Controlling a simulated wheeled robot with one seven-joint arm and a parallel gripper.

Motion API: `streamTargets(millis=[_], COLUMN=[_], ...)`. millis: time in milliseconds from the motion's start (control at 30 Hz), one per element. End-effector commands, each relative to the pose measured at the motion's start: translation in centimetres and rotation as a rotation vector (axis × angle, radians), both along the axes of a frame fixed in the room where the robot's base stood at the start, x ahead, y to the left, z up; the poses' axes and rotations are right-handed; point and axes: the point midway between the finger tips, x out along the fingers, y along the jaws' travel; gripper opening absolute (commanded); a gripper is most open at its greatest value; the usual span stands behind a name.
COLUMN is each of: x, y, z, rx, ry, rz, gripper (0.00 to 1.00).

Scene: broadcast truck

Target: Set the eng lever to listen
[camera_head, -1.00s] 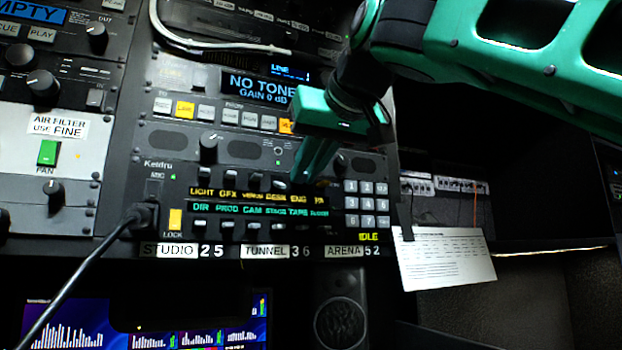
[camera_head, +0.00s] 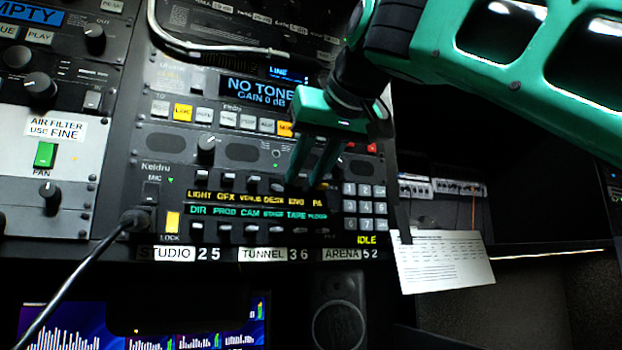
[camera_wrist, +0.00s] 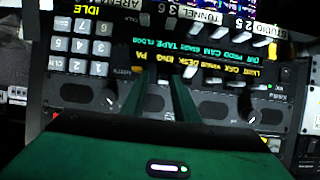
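The Keidru panel (camera_head: 165,167) has a row of small levers above the yellow labels LIGHT, GFX, VENUE, DESK, ENG and PA. The ENG label (camera_head: 296,202) sits just below my gripper (camera_head: 302,184). My gripper's two green fingers are apart, with a gap between them, and their tips are at the panel around the ENG lever's place. The ENG lever itself is mostly hidden by the fingers, so its setting cannot be told. In the wrist view, upside down, the fingers (camera_wrist: 160,76) straddle the spot beside the ENG label (camera_wrist: 166,62).
A second row of levers (camera_head: 252,228) lies below the green labels. A number keypad (camera_head: 364,206) is close on the right. Knobs and lit buttons sit above. A black cable (camera_head: 80,260) plugs in at the left, and a paper sheet (camera_head: 443,264) hangs at the right.

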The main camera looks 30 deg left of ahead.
Motion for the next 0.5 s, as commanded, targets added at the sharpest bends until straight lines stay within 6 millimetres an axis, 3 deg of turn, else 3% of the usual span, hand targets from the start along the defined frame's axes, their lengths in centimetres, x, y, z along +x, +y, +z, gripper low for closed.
streamTargets(millis=[267, 500], x=[-0.4, -2.4], y=[-0.5, -3.0], z=[0.3, 1.9], rx=[0.001, 0.003], ry=[0.0, 0.0], rz=[0.0, 0.005], gripper=[0.3, 0.3])
